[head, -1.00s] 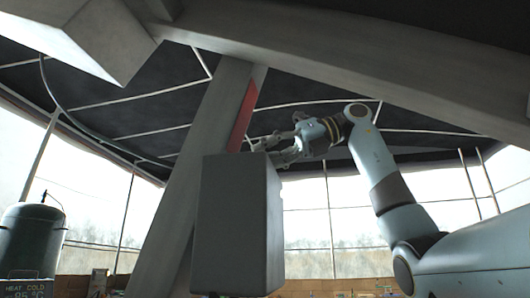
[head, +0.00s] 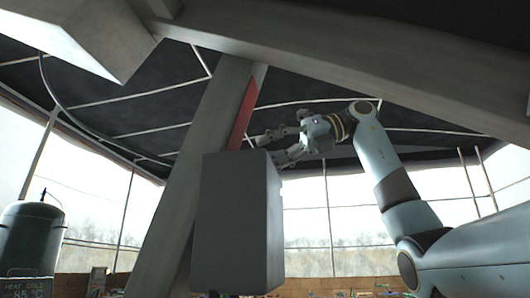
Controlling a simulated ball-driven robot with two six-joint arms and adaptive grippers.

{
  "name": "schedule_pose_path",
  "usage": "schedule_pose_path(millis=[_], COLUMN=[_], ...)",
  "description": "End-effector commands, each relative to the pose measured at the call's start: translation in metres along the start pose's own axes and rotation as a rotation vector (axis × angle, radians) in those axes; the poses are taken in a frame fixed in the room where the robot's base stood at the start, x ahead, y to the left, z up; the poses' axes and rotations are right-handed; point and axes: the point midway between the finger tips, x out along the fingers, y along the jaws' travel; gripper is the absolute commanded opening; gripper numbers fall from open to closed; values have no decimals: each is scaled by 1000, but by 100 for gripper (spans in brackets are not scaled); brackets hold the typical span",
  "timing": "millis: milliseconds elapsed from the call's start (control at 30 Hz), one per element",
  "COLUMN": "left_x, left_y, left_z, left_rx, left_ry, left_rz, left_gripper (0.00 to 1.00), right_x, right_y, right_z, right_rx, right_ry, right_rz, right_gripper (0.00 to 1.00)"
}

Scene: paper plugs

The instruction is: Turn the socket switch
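A large grey box (head: 237,225) stands in the middle of the head view, in front of a slanted grey beam. A red strip (head: 243,113) runs along the beam's right edge above the box; I cannot tell whether it belongs to the switch. No socket or switch can be made out. My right gripper (head: 270,147) is at the box's upper right edge, its two fingers spread apart and pointing left. It looks open and empty. Whether the lower finger touches the box cannot be told. My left gripper is not in view.
A thick grey beam (head: 330,66) crosses overhead from upper left to right, with a grey block (head: 85,35) at the upper left. A dark tank (head: 30,238) stands at the left, above a heat/cold display (head: 27,287). Small objects lie low along the bottom.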

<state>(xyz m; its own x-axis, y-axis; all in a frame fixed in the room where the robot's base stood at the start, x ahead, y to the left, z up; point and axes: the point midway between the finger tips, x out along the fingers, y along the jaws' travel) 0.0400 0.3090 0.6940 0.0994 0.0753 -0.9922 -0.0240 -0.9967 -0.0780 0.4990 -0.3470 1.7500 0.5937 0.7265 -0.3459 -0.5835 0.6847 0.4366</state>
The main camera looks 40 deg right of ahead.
Motion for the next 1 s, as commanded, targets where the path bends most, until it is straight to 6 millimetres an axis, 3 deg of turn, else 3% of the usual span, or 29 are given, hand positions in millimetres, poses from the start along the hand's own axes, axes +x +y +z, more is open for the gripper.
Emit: schedule_pose_path(millis=[300, 500, 1000], left_x=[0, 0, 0], left_y=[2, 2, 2], left_z=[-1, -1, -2], left_rx=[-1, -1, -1], left_ry=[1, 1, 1], left_rz=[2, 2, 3], left_gripper=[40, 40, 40], right_x=[-72, -100, -106], right_y=[-1, -1, -1], right_z=[1, 0, 0], right_rx=[2, 1, 1], right_ry=[-4, -3, -1], right_rz=[-3, -1, 0], right_gripper=[46, 46, 46])
